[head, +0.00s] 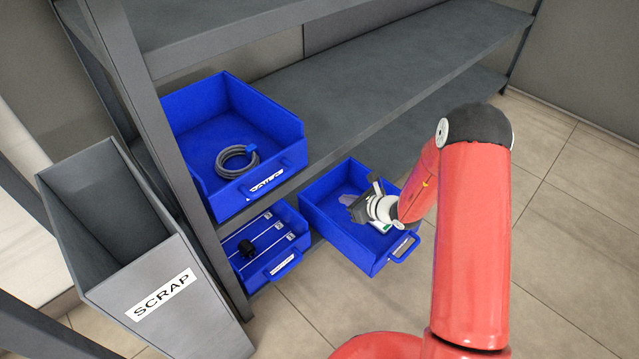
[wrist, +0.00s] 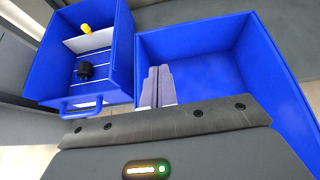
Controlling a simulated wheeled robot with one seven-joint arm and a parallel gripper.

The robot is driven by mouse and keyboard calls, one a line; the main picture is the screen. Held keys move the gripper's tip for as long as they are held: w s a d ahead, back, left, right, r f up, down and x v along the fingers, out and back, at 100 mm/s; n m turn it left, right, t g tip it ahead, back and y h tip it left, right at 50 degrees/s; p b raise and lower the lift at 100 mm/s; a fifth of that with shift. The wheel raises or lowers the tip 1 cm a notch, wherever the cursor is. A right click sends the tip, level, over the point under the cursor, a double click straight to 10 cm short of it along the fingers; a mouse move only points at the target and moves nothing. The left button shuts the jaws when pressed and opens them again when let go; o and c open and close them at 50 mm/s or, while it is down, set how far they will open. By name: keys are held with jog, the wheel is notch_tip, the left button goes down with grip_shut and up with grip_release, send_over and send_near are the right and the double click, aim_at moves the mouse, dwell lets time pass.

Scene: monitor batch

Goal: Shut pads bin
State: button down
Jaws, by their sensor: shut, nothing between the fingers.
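Three blue bins show, and I cannot read which label says pads. The lower right bin (head: 345,243) is pulled out from the shelf, with its handle facing the front right. My gripper (head: 362,203) is over its inside, shut and empty. In the wrist view the fingertips (wrist: 158,86) are together beside the left wall of this bin (wrist: 225,62). The lower left bin (head: 287,255) holds a black piece (head: 247,249) among pale dividers; the wrist view also shows a yellow piece (wrist: 86,30) there.
An upper blue bin (head: 190,115) with a coiled grey cable (head: 237,160) sticks out above the lower left bin. A grey SCRAP container (head: 165,270) stands at the left. Grey shelf boards (head: 380,85) and an upright (head: 165,150) frame the bins. Tiled floor (head: 570,240) is open at the right.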

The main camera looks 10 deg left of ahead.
send_near(312, 187)
notch_tip(312, 187, down, 3)
jog(key=w+a, duration=0.1)
jog(key=a, duration=0.1)
jog(key=w+a, duration=0.1)
jog(key=shift+w+a, duration=0.2)
jog(key=shift+a, duration=0.15)
jog(key=shift+w+a, duration=0.35)
jog(key=shift+a, duration=0.05)
jog(key=w+a+b, duration=0.5)
jog(key=a, duration=0.2)
jog(key=shift+w, duration=0.25)
